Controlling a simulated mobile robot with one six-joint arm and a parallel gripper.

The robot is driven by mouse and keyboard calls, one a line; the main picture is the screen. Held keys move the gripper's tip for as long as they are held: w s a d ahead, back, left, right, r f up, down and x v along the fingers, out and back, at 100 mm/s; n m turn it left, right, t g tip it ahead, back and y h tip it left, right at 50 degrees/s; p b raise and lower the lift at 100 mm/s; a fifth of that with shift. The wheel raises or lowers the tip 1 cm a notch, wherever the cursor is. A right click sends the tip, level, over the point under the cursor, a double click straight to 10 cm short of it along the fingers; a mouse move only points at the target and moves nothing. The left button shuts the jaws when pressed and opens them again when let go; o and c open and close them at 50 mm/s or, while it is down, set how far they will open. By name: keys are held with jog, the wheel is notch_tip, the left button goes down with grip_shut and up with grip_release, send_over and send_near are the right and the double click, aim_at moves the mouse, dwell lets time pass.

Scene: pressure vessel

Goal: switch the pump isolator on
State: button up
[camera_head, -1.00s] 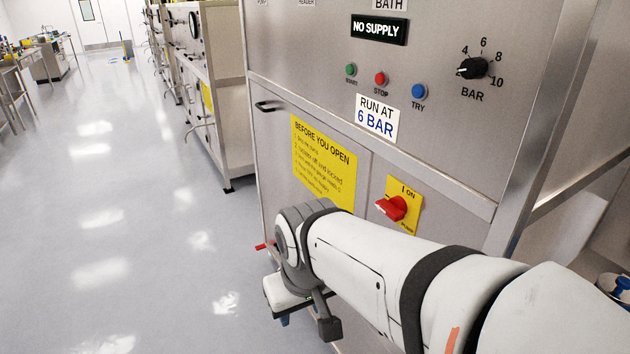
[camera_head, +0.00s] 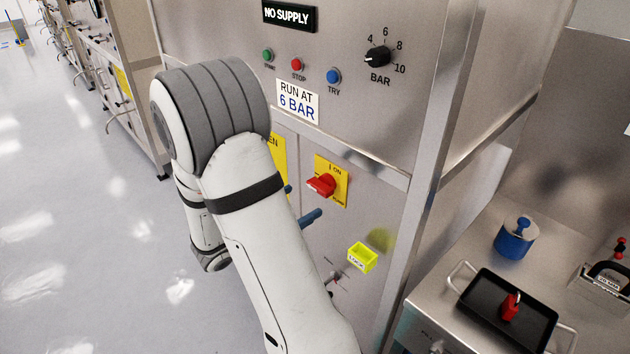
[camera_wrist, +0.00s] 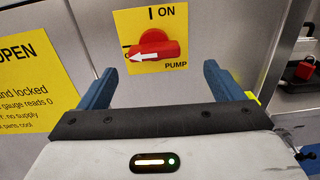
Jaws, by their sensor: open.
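The pump isolator is a red rotary handle (camera_head: 321,185) on a yellow plate (camera_head: 341,186) on the steel cabinet front. In the wrist view the red handle (camera_wrist: 153,51) lies horizontally, its white arrow pointing left, and the "I ON" mark is at the top of the yellow plate (camera_wrist: 165,14). My gripper (camera_wrist: 155,83) is open, its two blue fingers apart on either side below the handle and not touching it. In the head view my arm hides most of the gripper; a blue finger (camera_head: 311,217) shows just below the isolator plate.
A yellow "LOCK" box (camera_head: 362,257) is on the cabinet below right of the isolator. The display (camera_head: 289,15) reads "NO SUPPLY". A black tray (camera_head: 508,309) with a red padlock (camera_head: 510,306) and a blue pot (camera_head: 515,238) stand on the right bench.

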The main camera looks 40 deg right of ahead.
aim_at(315, 190)
jog(key=shift+w+d+n+t, duration=0.3)
jog(key=shift+w+d, duration=0.05)
jog(key=shift+d, duration=0.2)
jog(key=d, duration=0.2)
jog(key=d+p, duration=0.1)
jog(key=d, duration=0.3)
jog(key=shift+w+d+p, duration=0.3)
jog(key=shift+d+p, duration=0.05)
jog(key=shift+p, duration=0.05)
jog(key=c, duration=1)
